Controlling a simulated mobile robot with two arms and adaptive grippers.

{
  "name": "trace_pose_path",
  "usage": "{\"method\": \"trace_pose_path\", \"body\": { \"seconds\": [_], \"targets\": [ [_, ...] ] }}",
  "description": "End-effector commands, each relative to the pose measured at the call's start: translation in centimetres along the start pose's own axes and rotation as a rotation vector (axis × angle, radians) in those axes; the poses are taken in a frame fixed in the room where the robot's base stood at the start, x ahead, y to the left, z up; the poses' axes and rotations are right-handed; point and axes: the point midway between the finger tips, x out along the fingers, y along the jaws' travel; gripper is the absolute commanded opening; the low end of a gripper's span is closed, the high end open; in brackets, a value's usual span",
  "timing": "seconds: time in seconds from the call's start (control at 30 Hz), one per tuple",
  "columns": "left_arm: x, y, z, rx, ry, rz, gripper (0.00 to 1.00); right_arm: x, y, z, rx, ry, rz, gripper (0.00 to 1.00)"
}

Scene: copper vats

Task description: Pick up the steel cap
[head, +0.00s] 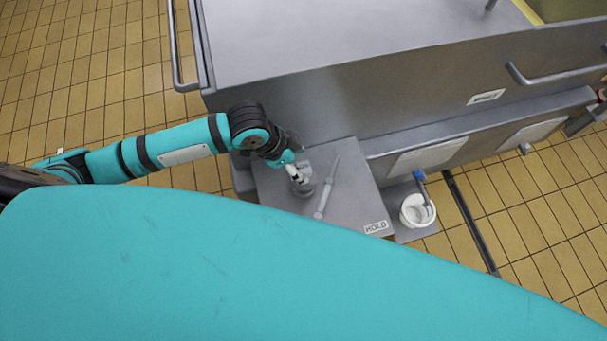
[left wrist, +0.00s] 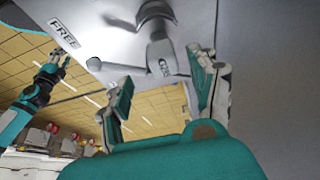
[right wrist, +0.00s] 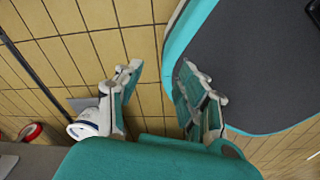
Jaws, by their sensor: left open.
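The steel cap appears to be the small round grey piece (head: 305,189) on the steel shelf (head: 352,208), partly covered by my left gripper (head: 299,179) in the head view. In the left wrist view a grey steel piece with a narrow neck and a marked end (left wrist: 160,55) lies ahead of the fingers; I cannot tell for sure whether it is the cap. My left gripper (left wrist: 162,90) is open, with nothing seen between its fingertips. My right gripper (right wrist: 158,80) is open and empty, away from the shelf.
A slim grey rod (head: 327,188) lies on the shelf beside the cap. A HOLD label (head: 376,227) marks the shelf's corner. A white bucket (head: 416,211) stands to the right. The large steel vat body (head: 330,95) rises behind. Tiled floor lies around.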

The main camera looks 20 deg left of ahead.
Motion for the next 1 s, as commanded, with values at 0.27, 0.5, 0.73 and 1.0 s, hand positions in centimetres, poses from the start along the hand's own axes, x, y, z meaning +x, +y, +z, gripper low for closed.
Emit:
{"method": "trace_pose_path", "body": {
  "seconds": [0.27,0.5,0.73,1.0],
  "targets": [
    [3.5,-0.4,0.2,-0.001,0.000,0.001,0.62,0.0,0.0,0.8,0.003,-0.015,0.001,0.39],
    [5.2,-0.5,0.3,0.001,0.000,-0.001,0.62,-0.1,-0.3,2.8,0.003,-0.045,-0.003,0.39],
    [5.2,-0.5,0.3,0.001,0.000,-0.001,0.54,0.0,-0.1,2.2,0.003,-0.037,-0.002,0.39],
    [5.2,-0.5,0.3,0.001,0.000,-0.001,0.18,0.0,0.1,1.4,0.002,-0.023,0.001,0.39]
  ]
}}
